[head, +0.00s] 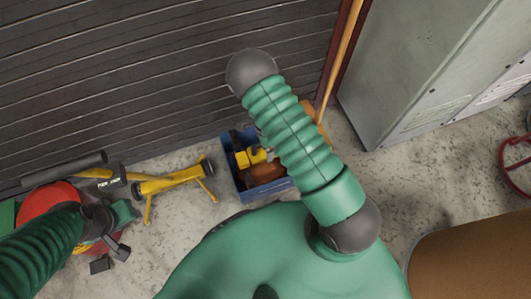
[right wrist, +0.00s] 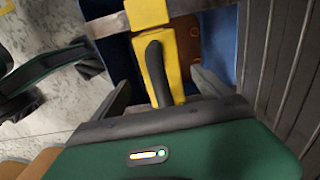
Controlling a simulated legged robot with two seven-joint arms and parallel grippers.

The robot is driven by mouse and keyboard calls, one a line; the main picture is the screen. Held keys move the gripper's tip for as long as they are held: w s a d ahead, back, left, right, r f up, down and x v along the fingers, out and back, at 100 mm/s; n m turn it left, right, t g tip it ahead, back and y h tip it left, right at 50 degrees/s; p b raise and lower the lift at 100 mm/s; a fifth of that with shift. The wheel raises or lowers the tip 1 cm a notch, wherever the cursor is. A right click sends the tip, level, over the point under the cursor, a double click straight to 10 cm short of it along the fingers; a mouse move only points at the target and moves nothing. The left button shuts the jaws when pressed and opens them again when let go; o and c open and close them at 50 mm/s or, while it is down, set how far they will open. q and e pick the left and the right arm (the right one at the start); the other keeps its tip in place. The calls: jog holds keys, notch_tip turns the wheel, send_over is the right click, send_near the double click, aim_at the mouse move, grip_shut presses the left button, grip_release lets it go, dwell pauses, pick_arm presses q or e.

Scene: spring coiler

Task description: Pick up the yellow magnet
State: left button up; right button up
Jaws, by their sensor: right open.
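The yellow magnet (right wrist: 158,62) has a black handle and shows in the middle of the right wrist view, in or over a blue bin (right wrist: 217,38). My right gripper (right wrist: 158,88) is open, with one grey finger on each side of the magnet; I cannot tell whether they touch it. In the head view the yellow magnet (head: 250,157) shows in the blue bin (head: 245,193), and my right arm hides the right gripper. My left gripper (head: 110,256) is at the lower left, away from the bin; its jaw state is unclear.
A yellow stand (head: 172,182) is on the floor left of the bin. A red round object (head: 52,200) lies by my left arm. A slatted shutter (head: 130,75) is behind, and a grey cabinet (head: 410,65) stands at the right. Orange-brown items (head: 265,172) share the bin.

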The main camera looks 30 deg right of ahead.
jog(key=f+b, duration=0.2)
jog(key=f, duration=0.1)
jog(key=f+b, duration=0.2)
jog(key=shift+d+f, duration=0.25)
jog(key=shift+r, duration=0.15)
jog(key=shift+c, duration=0.5)
jog(key=shift+w, duration=0.1)
grip_shut()
